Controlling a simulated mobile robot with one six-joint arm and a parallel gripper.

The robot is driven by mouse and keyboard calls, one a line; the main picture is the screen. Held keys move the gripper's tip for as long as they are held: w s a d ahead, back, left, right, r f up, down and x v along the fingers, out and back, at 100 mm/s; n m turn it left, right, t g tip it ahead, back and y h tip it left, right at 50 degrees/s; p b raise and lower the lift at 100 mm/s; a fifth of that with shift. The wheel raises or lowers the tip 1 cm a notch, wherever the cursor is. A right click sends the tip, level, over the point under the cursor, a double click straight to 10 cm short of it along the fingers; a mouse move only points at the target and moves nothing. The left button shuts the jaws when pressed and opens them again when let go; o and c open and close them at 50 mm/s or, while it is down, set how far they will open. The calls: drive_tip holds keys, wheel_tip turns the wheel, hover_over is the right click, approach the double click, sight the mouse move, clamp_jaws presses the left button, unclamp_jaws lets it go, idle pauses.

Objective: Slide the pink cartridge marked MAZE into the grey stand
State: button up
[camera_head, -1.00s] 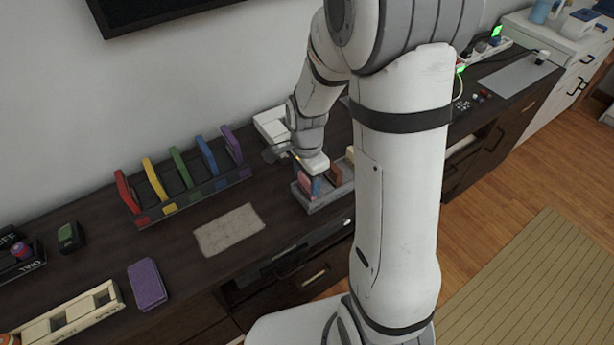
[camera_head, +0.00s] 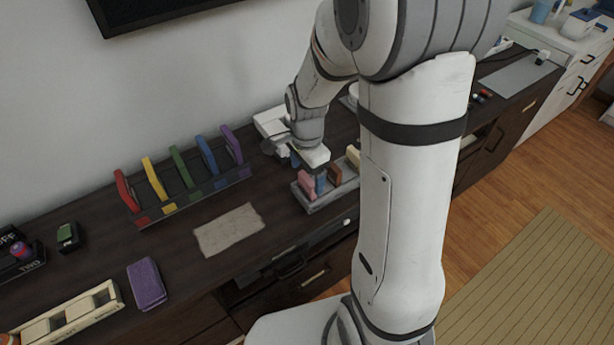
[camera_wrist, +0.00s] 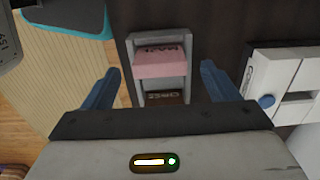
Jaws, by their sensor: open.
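The pink cartridge (camera_wrist: 160,62), with upside-down lettering that looks like MAZE, stands in a narrow grey tray (camera_wrist: 133,58). In the head view the pink cartridge (camera_head: 307,182) is at the left end of that tray (camera_head: 327,202). My gripper (camera_wrist: 160,72) is open, with one blue finger on each side of the cartridge and a gap to both. In the head view my gripper (camera_head: 308,172) is just above the tray's left end. A pale box with a blue button (camera_wrist: 284,90) lies to the right in the wrist view. I cannot tell which item is the grey stand.
A brown cartridge (camera_wrist: 164,97) shares the tray, with a cream one (camera_head: 353,155) farther right. A rack of several coloured cartridges (camera_head: 190,200) stands to the left. A beige cloth (camera_head: 229,230) and a purple item (camera_head: 146,284) lie in front. Bare wood lies between them.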

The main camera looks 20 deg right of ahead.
wheel_tip(320, 180, up, 5)
drive_tip(key=shift+r, duration=0.1)
idle(0.3)
drive_tip(key=shift+s+r, duration=0.1)
drive_tip(key=shift+r, duration=0.1)
drive_tip(key=s+r+n+t+p, duration=0.2)
drive_tip(key=s+r+n, duration=0.9)
drive_tip(key=s+n, duration=0.2)
drive_tip(key=shift+s+d+n+t+p, duration=0.3)
drive_tip(key=shift+s+d+n+p, duration=0.1)
drive_tip(key=shift+n, duration=0.3)
